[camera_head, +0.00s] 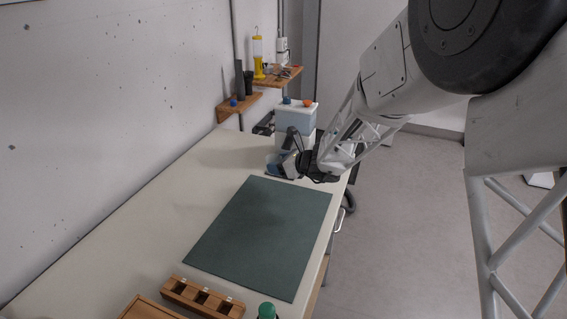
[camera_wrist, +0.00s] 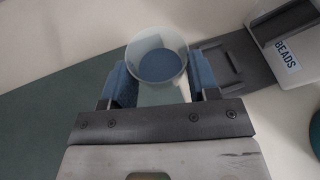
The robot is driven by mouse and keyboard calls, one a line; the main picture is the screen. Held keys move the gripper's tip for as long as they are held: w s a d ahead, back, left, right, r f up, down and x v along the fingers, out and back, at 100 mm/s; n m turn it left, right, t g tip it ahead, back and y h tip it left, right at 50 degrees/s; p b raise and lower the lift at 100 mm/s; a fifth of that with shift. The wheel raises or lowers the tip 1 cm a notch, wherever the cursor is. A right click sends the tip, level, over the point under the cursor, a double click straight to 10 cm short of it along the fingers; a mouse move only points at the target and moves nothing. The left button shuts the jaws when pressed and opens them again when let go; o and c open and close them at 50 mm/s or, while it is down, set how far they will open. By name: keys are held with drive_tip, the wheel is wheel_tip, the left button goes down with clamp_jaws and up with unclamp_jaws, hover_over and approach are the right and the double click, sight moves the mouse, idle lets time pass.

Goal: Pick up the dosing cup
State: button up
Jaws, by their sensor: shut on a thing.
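The dosing cup (camera_wrist: 157,66) is a clear, round cup seen from above in the wrist view. A blue disc shows inside it; I cannot tell whether this is its base or contents. My gripper (camera_wrist: 160,88) is shut on the cup, with a blue-padded finger on either side. In the head view my gripper (camera_head: 284,165) is at the far end of the table, in front of the white and pale blue containers. I cannot tell whether the cup touches the surface below.
A container labelled BEADS (camera_wrist: 290,50) stands close on the right, with a dark grey tray (camera_wrist: 240,62) before it. A green mat (camera_head: 262,235) covers the table's middle. A wooden block with square holes (camera_head: 202,297) and a green-capped bottle (camera_head: 267,311) are at the near end.

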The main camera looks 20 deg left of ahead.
drive_tip(key=s+r, duration=0.2)
drive_tip(key=s, duration=0.3)
drive_tip(key=shift+s+r, duration=0.2)
drive_tip(key=shift+r, duration=0.2)
drive_tip(key=shift+d, duration=0.1)
idle(0.4)
